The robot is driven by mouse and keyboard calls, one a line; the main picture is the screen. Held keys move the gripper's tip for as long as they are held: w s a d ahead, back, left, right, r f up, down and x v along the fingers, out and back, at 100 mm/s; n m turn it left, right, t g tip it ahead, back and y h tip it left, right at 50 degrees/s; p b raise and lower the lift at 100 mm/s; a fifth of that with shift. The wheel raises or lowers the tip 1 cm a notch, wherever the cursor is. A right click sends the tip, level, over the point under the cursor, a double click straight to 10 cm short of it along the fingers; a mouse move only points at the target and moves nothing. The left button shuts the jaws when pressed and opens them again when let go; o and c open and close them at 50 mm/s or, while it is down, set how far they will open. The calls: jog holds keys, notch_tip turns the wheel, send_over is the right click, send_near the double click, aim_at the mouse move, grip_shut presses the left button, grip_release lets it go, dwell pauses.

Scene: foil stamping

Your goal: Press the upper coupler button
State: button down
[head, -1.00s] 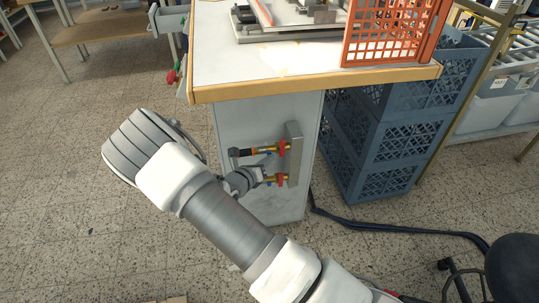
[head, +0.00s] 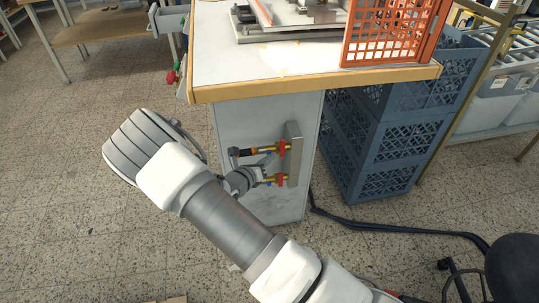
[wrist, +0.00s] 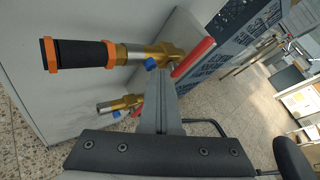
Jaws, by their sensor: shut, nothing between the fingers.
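The upper coupler (head: 283,147) sticks out from a grey bracket on the side of the cabinet. In the wrist view it (wrist: 140,54) has a black, orange-ended hose piece, a steel sleeve and a brass body. Its blue button (wrist: 150,63) shows at the underside of the brass, beside a red lever (wrist: 193,57). The lower coupler (head: 279,179) sits below it and also shows in the wrist view (wrist: 122,105). My gripper (wrist: 167,76) is shut and empty, its tips close to the upper blue button; I cannot tell whether they touch. In the head view, it (head: 270,159) lies between the couplers.
The grey bracket (head: 294,155) is fixed to the cabinet side (head: 235,120). The wood-edged tabletop (head: 240,65) overhangs above, with an orange crate (head: 392,35) on it. Blue crates (head: 400,140) stand at right. A black hose (head: 400,230) lies on the floor. The floor at left is clear.

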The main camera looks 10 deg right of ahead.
jog(key=shift+s, duration=0.1)
jog(key=shift+s+p, duration=0.3)
jog(key=shift+s, duration=0.45)
jog(key=shift+s+p, duration=0.7)
jog(key=shift+s, duration=1.8)
